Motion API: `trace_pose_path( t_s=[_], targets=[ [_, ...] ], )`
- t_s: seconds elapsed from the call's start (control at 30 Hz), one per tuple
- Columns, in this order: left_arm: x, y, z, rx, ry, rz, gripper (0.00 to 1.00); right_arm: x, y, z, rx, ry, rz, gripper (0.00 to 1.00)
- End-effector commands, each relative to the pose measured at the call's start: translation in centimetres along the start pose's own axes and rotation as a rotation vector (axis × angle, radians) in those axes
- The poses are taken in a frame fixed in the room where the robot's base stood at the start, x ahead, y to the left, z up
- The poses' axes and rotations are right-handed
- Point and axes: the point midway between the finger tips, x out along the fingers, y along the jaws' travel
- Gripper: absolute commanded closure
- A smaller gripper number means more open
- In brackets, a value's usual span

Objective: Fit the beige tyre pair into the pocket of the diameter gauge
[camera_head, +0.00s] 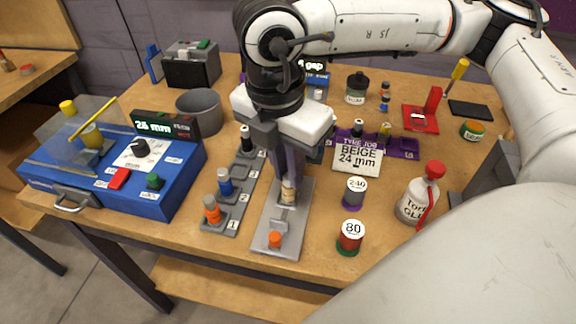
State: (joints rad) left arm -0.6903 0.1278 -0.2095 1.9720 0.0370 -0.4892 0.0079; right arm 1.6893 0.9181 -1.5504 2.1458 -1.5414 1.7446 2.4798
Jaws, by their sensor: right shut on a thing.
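My right gripper (287,178) points straight down over a long grey plate (269,238) on the bench. It is shut on the beige tyre pair (289,193), which shows as a small beige piece at the fingertips, at or just above the plate's far part. I cannot tell if the piece touches the plate. The plate, which looks like the diameter gauge, has a small grey block in its middle and an orange knob at its near end. The pocket is hidden by the gripper. A card (358,157) reads "TYRE JOB BEIGE 24 mm". My left gripper is not in view.
A stepped grey rack (232,195) with orange, blue and black pieces stands just left of the plate. A blue machine (130,175) with a display is further left. Spools (350,236) and a red-capped bottle (418,198) stand to the right. A grey cup (200,112) stands behind.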

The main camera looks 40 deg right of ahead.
Motion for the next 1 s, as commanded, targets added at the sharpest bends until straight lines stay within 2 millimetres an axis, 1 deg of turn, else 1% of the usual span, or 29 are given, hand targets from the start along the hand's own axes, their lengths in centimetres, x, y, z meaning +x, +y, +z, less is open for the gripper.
trace_pose_path(
  t_s=[0.13,0.27,0.3,0.37,0.4,0.67,0.77,0.87,0.97,1.0],
  targets=[
    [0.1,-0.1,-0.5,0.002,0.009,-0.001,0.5,-0.1,0.0,0.0,0.0,0.0,0.001,1.0],
    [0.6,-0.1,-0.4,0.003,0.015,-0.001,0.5,0.4,0.0,-0.1,0.0,0.001,0.001,1.0],
    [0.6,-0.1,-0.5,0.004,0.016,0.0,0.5,0.4,0.0,-0.1,0.0,0.001,0.001,0.84],
    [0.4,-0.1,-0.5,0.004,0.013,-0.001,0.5,0.2,0.0,-0.1,0.0,0.0,0.0,0.74],
    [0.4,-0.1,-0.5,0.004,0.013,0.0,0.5,0.2,0.0,-0.1,0.0,0.0,0.0,0.67],
    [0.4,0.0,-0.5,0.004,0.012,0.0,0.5,0.2,0.0,0.0,0.0,0.0,0.0,0.67],
    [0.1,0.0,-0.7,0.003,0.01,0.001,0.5,-0.1,0.0,0.0,0.0,0.0,0.001,0.67],
    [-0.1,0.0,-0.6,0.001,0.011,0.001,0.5,-0.9,0.1,0.0,0.0,0.0,0.004,0.67],
    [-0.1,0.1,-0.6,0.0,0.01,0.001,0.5,-2.8,0.1,0.0,-0.001,0.0,0.005,0.67],
    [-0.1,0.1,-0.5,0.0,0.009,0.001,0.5,-3.7,0.1,0.0,-0.002,0.0,0.006,0.67]
  ],
)
